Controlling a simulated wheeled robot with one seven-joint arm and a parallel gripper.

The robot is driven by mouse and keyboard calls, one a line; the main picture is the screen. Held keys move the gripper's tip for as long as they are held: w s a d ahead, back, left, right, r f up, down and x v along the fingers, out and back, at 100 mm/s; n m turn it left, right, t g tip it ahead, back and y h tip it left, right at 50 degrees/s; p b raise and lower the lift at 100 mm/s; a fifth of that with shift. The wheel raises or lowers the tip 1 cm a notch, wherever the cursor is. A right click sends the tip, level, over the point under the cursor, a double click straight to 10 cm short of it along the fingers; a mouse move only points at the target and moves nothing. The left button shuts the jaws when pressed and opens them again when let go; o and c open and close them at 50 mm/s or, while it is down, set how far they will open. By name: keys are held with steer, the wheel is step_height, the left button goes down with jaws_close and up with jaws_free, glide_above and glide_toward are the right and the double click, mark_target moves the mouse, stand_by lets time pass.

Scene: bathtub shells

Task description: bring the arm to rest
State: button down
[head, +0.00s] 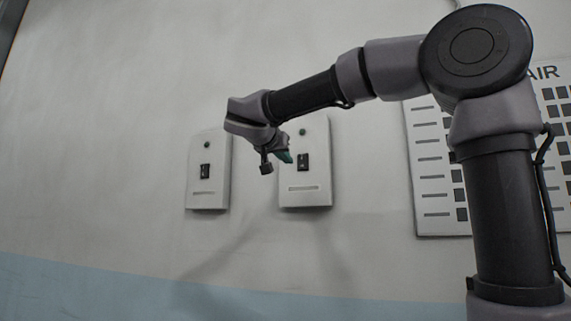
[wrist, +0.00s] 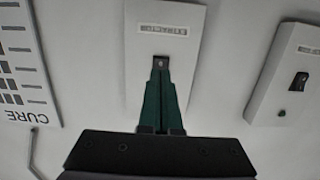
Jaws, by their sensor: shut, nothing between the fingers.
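My gripper (head: 287,157) has green fingers, shut together with nothing between them. In the head view it hangs from my outstretched arm in front of the wall, just left of the switch on the right-hand white box (head: 318,175). In the wrist view the shut fingertips (wrist: 161,66) line up with the switch of the box labelled EXTRACTOR (wrist: 185,75). The fingers cover the part of the box below the switch. I cannot tell whether the tips touch it.
A second white switch box (head: 209,185) is on the wall to the left, with a dark lamp. The right-hand box has a green lamp (head: 302,132). A printed chart (head: 430,185) hangs behind my arm. The wall (head: 120,110) left of the boxes is clear.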

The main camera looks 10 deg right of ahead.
steer(key=shift+d, duration=0.1)
steer(key=s+d+f+n+g+y, duration=0.1)
steer(key=s+d+f+g, duration=0.25)
steer(key=d+f, duration=0.35)
steer(key=s+d+f+n+g+y, duration=0.15)
steer(key=s+d+f, duration=0.3)
steer(key=f, duration=0.45)
steer(key=s+f+g+y, duration=0.2)
steer(key=s+f+y, duration=0.5)
steer(key=s+f, duration=0.5)
step_height(320, 180, down, 2)
steer(key=shift+s+f+m+y, duration=0.15)
steer(key=shift+s+m+y, duration=0.1)
steer(key=shift+m+y, duration=0.1)
steer(key=shift+d, duration=0.2)
